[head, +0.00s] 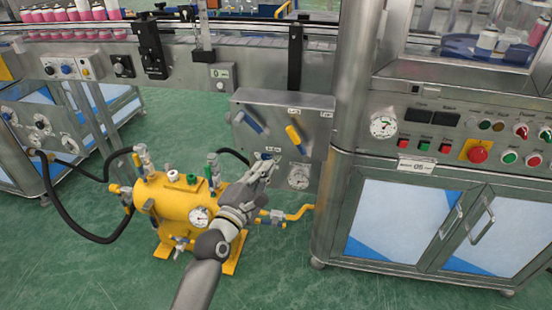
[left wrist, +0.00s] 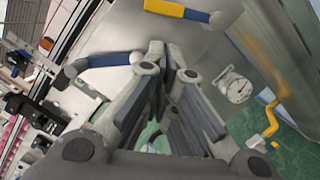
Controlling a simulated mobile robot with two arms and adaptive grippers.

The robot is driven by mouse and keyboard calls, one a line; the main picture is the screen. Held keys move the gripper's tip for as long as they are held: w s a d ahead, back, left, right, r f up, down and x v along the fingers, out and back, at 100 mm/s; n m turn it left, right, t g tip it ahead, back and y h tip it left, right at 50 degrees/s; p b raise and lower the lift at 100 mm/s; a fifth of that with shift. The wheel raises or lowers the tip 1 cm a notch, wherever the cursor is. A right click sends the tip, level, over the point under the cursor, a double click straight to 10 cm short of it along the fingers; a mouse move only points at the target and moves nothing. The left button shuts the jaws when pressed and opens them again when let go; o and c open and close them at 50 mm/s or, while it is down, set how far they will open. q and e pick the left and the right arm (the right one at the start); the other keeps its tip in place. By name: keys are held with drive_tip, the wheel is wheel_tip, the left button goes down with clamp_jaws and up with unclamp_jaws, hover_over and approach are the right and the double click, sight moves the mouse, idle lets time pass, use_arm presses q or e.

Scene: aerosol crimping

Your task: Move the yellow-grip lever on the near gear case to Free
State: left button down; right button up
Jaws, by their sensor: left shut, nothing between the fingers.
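The near gear case (head: 268,105) is a grey metal box on the machine front. Its yellow-grip lever (head: 293,134) points up and slightly left, toward a small label on the case's upper edge. Another label is at the upper right; both are too small to read surely. A blue-grip lever (head: 250,122) is to the left. In the left wrist view the yellow grip (left wrist: 176,9) is at the top edge and the blue grip (left wrist: 108,60) is left. My left gripper (head: 268,164) is shut and empty, below the yellow lever and apart from it. The right gripper is out of view.
A yellow tank (head: 170,205) with valves and hoses stands below left. A pressure gauge (head: 299,176) and a yellow pipe (head: 298,213) are just right of my gripper. A steel cabinet (head: 440,215) blocks the right side.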

sight(299, 142)
use_arm(q)
drive_tip(key=shift+b+x, duration=0.75)
drive_tip(key=shift+x, duration=4.25)
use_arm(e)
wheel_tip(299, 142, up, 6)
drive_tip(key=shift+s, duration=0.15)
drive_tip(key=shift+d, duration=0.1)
